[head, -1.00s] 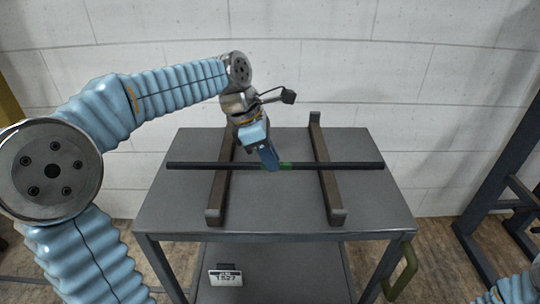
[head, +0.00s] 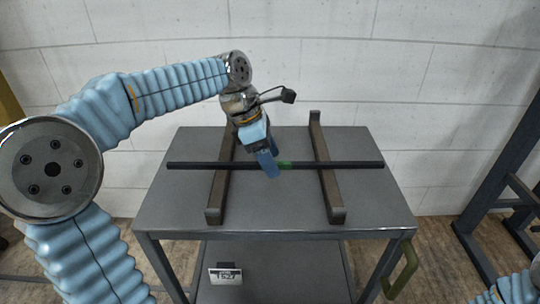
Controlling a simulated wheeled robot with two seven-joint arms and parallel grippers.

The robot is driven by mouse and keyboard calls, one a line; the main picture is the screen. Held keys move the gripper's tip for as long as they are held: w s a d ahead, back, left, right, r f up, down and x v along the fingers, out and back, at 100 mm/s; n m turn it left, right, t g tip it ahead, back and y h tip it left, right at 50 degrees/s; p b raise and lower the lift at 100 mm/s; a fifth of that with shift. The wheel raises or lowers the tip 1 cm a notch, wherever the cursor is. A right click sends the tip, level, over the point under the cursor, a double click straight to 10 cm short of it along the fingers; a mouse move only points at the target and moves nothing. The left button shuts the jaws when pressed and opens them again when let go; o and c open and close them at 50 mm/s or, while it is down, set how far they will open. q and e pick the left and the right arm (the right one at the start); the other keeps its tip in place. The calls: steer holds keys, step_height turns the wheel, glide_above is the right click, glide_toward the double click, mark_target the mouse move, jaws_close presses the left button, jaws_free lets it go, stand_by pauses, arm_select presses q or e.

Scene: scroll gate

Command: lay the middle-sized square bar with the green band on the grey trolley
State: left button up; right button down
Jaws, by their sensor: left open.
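The dark square bar (head: 355,165) with a green band (head: 284,165) lies across two brown wooden rests on the grey trolley (head: 280,205). It runs left to right across the trolley top. My left gripper (head: 268,168) is open at the bar, just left of the green band, with its fingers pointing down. The fingers hide a short piece of the bar. Of my right arm only a blue part shows at the lower right corner; its gripper is out of view.
The rests (head: 327,180) have raised end stops. A dark metal frame (head: 505,165) stands at the right. A pale block wall is behind.

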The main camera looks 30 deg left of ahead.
arm_select(q)
step_height(320, 180, up, 6)
steer(key=p, duration=0.5)
steer(key=shift+f+p, duration=0.25)
steer(key=shift+p, duration=0.15)
steer(key=shift+r, duration=2.25)
